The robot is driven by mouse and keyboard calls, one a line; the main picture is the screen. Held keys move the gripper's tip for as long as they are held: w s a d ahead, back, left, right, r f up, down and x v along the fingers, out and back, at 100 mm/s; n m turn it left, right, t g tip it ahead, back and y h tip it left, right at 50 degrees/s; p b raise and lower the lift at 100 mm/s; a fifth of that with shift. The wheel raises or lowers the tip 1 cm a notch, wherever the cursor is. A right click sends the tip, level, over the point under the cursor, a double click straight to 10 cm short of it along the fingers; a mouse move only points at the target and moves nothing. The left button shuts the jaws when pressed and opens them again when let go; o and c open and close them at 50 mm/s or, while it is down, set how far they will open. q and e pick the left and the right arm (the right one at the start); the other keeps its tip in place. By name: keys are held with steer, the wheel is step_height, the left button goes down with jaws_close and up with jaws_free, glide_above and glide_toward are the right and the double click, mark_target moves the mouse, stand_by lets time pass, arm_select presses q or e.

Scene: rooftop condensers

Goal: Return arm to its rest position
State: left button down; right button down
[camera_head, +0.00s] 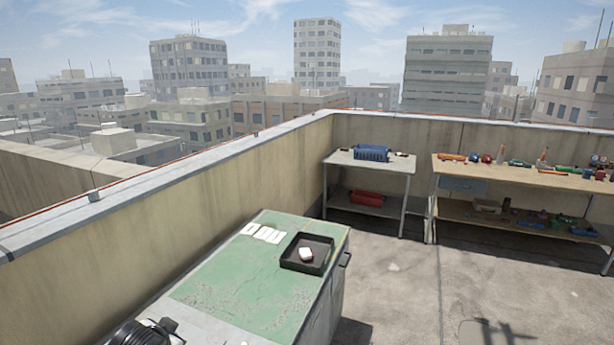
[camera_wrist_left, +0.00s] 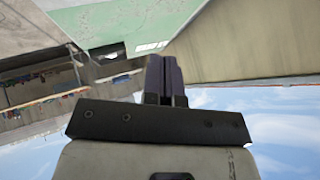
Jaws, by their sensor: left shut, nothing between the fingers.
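My left gripper (camera_wrist_left: 166,78) shows in the left wrist view with its dark fingers together and nothing between them. It is held clear of any object, with the parapet wall and sky behind it. A dark rounded part at the bottom left edge of the head view looks like part of my arm; its fingers cannot be made out there. My right gripper is in neither view.
A green-topped cabinet (camera_head: 215,300) stands against the parapet wall (camera_head: 150,200). It bears a black tray (camera_head: 287,262) holding a small white item (camera_head: 306,254), and several white cards (camera_head: 264,234). A small table (camera_head: 342,158) and a workbench (camera_head: 450,172) stand behind. The floor at right is clear.

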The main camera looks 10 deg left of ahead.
arm_select(q)
steer(key=s+d+f+m+t+h, duration=0.1)
steer(key=s+d+f, duration=0.2)
steer(key=s+d, duration=0.5)
steer(key=s+d+f+h, duration=0.1)
steer(key=s+d+f, duration=0.2)
steer(key=s+d, duration=0.45)
steer(key=s+d+f+g+h+p, duration=0.1)
steer(key=s+d+f+g, duration=0.2)
steer(key=s+f, duration=0.5)
steer(key=s+d+f+g+h, duration=0.1)
steer(key=s+d+f+g, duration=0.2)
steer(key=s, duration=0.9)
step_height(320, 180, up, 37)
steer(key=a+p, duration=0.1)
steer(key=p, duration=3.7)
steer(key=shift+w+n+t, duration=0.3)
steer(key=shift+n, duration=0.1)
